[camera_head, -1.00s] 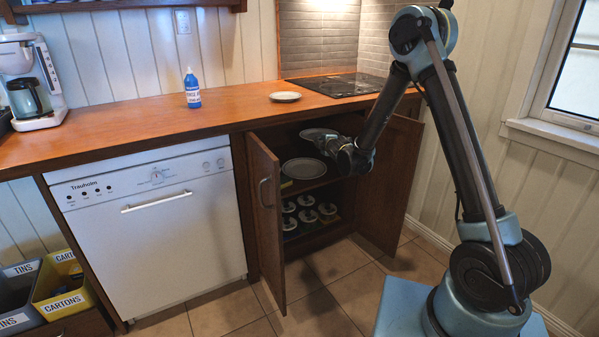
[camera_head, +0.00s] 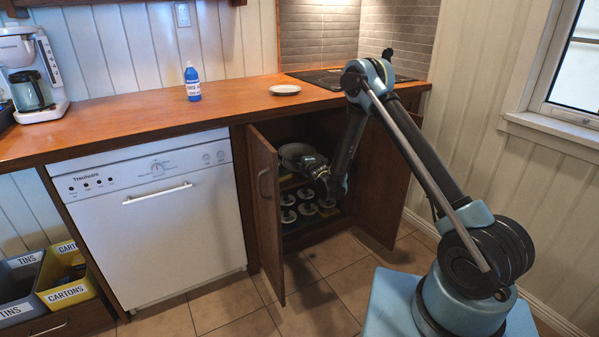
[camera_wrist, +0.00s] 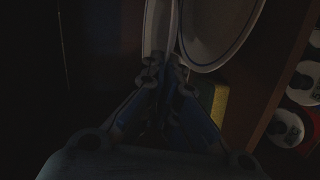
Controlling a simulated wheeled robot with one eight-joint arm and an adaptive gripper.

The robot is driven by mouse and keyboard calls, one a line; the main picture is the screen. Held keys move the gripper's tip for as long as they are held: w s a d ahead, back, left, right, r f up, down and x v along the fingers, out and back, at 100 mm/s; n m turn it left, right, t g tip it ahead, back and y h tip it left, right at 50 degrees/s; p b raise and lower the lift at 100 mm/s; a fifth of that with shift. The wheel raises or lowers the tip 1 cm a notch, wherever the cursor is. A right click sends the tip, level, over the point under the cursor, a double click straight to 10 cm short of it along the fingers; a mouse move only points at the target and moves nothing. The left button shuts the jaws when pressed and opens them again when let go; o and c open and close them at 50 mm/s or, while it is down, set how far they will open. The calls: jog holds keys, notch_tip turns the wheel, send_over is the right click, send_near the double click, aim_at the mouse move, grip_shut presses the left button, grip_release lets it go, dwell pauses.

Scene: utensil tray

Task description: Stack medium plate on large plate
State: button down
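My gripper (camera_wrist: 165,75) is inside the open cabinet, shut on the rim of a plate. The held plate (camera_wrist: 158,28) shows nearly edge-on between the fingers in the wrist view; in the head view a dark, shaded plate (camera_head: 295,151) is at my gripper. A second, broad plate (camera_wrist: 220,28) with a dark rim line lies close beside the held one in the wrist view. In the head view this lower plate is mostly hidden. I cannot tell whether the two plates touch.
The cabinet's left door (camera_head: 265,215) stands open, and the right door is open behind my arm. Several cans (camera_head: 289,215) stand on the lower shelf. A yellow-green block (camera_wrist: 217,103) lies near the plates. A blue bottle (camera_head: 192,82) stands on the counter (camera_head: 130,105).

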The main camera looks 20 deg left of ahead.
jog(key=shift+f, duration=2.95)
jog(key=shift+f, duration=0.35)
jog(key=c, duration=1.8)
grip_release()
